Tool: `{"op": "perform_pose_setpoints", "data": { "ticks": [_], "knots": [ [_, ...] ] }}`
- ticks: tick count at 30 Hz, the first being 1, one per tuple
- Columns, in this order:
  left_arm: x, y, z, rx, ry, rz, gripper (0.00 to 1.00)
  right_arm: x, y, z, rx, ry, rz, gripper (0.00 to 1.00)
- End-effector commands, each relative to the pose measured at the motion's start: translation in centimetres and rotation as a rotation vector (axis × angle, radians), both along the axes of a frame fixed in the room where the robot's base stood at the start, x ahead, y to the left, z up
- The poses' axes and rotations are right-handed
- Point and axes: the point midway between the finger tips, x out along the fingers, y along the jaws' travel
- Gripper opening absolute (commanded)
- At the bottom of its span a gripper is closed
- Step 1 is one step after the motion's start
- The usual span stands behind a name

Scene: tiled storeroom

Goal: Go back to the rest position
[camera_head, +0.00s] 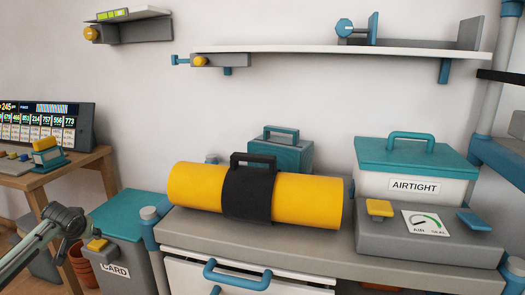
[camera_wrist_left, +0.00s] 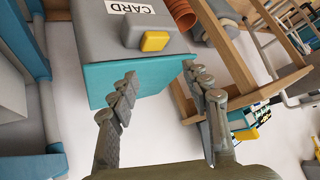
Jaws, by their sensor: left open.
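My left gripper (camera_head: 68,222) is at the lower left of the head view, in front of the grey bin and the wooden table. In the left wrist view its two fingers (camera_wrist_left: 158,92) stand apart with nothing between them. My right gripper is in neither view.
A grey bin marked CARD (camera_head: 125,271) with a teal lid stands left of the grey counter (camera_head: 300,258). On the counter are a yellow roll with a black handle (camera_head: 310,200), a teal case (camera_head: 292,155) and an AIRTIGHT box (camera_head: 455,187). A wooden table (camera_head: 38,181) holds a display (camera_head: 82,125).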

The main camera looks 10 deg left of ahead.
Motion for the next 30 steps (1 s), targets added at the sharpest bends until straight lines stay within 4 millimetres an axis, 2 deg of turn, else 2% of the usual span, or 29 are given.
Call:
{"op": "perform_pose_setpoints", "data": {
  "ticks": [3, 6, 7, 9, 14, 19, 24, 26, 30],
  "knots": [
    [1.8, 2.5, 3.9, 0.354, 0.064, -0.201, 0.48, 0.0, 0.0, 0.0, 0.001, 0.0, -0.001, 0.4],
    [3.0, 3.6, 7.2, 0.644, 0.145, -0.344, 0.48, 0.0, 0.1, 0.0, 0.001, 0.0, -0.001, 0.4],
    [3.2, 3.5, 7.4, 0.703, 0.172, -0.379, 0.48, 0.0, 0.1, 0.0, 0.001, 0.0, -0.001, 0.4],
    [2.5, 1.7, 3.1, 0.633, 0.192, -0.396, 0.48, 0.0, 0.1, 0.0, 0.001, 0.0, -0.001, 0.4],
    [0.7, -1.9, -4.2, 0.542, 0.239, -0.441, 0.48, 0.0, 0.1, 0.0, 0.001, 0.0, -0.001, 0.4],
    [-3.0, -7.4, -13.4, 0.416, 0.304, -0.495, 0.48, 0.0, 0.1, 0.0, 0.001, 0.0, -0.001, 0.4],
    [-8.9, -14.4, -22.8, 0.264, 0.379, -0.546, 0.48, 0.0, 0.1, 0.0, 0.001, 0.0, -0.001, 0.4],
    [-11.4, -17.1, -25.8, 0.208, 0.406, -0.56, 0.48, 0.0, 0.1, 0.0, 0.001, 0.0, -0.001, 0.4],
    [-17.6, -23.5, -31.7, 0.077, 0.466, -0.583, 0.48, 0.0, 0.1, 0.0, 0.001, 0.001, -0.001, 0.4]
  ]
}}
